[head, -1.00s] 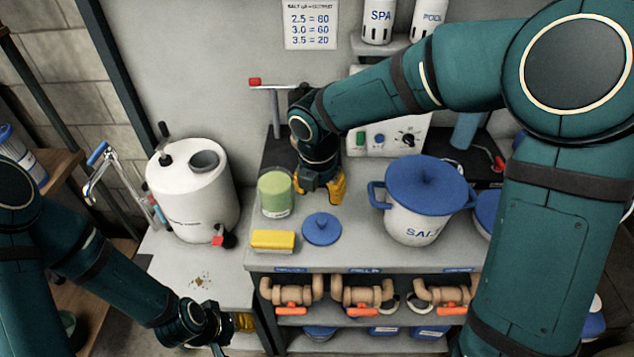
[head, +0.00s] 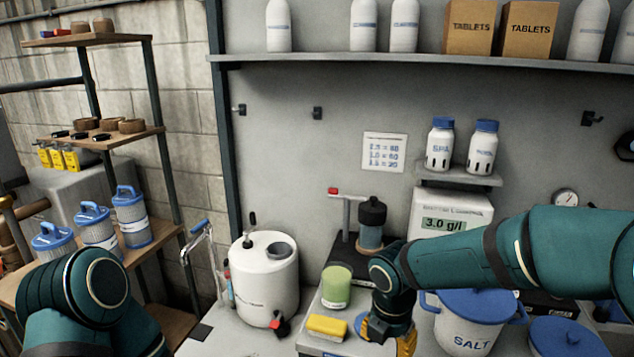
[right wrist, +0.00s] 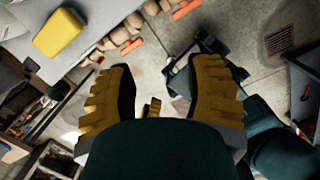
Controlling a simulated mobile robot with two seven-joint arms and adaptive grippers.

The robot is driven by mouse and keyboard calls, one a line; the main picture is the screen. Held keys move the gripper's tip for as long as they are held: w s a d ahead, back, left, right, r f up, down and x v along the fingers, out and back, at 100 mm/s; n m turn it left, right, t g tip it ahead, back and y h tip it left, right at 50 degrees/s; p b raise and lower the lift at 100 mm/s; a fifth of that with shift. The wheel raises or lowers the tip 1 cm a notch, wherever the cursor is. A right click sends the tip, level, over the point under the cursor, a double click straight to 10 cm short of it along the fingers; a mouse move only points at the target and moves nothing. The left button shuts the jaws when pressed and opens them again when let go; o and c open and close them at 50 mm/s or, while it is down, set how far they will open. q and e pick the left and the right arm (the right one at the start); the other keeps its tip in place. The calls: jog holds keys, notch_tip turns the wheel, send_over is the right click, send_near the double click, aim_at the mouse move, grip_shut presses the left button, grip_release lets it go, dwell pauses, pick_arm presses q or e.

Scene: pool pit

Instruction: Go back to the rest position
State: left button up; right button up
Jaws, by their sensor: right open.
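My right gripper (head: 390,338) hangs open and empty over the front of the bench, between the yellow sponge (head: 327,327) and the white salt pot (head: 468,335). Its yellow fingers also show in the right wrist view (right wrist: 162,95), well apart with nothing between them. A small blue lid (head: 359,324) is mostly hidden behind it. A jar of green stuff (head: 336,288) stands to its left. My left arm shows at the lower left of the head view, but its gripper is out of that frame.
A white tank (head: 264,285) stands left of the bench. A control box (head: 450,222) reading 3.0 g/l is behind the right arm. A dark-capped clear cylinder (head: 371,228) stands at the back. Shelves with blue-topped cartridges (head: 131,218) are at left.

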jog(key=s+a+f+m+y, duration=0.1)
jog(key=s+f+m+y, duration=0.1)
jog(key=s+f+m, duration=0.5)
jog(key=s+a+f+m+y, duration=0.2)
jog(key=s+f+m, duration=0.5)
jog(key=f+m, duration=1.1)
jog(key=m, duration=0.4)
jog(key=shift+a+f+m+t, duration=0.15)
jog(key=shift+f+m+t, duration=0.05)
jog(key=shift+m+t, duration=0.1)
